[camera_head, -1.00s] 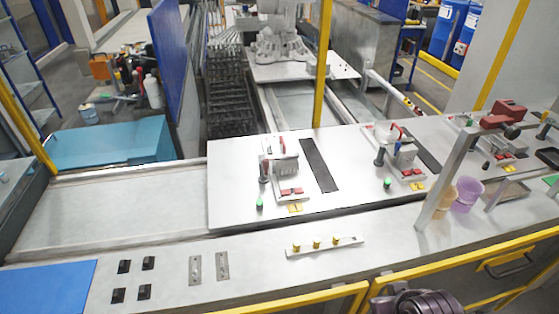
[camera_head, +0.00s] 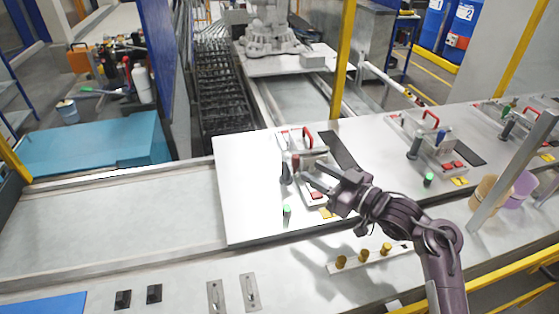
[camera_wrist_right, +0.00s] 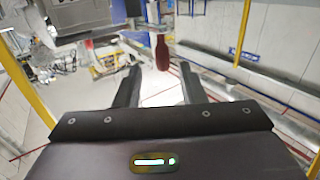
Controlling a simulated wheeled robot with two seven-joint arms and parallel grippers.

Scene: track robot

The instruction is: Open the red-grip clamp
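The red-grip clamp (camera_head: 295,163) stands on the left fixture on the white plate. Its dark red grip (camera_wrist_right: 162,52) shows upright in the right wrist view, ahead of and between my right gripper's fingers. My right gripper (camera_head: 317,176) reaches in from the right, close to the clamp, and partly covers the fixture in the head view. Its two dark fingers (camera_wrist_right: 160,72) are spread apart and look empty. I cannot tell exactly how far the grip is beyond the fingertips. My left gripper is not in view.
A red carrying handle (camera_head: 308,133) stands behind the clamp. A green-topped post (camera_head: 287,212) stands in front. A similar fixture (camera_head: 432,148) stands to the right. A rail with yellow knobs (camera_head: 363,257) lies below my forearm. The plate's left side (camera_head: 245,185) is clear.

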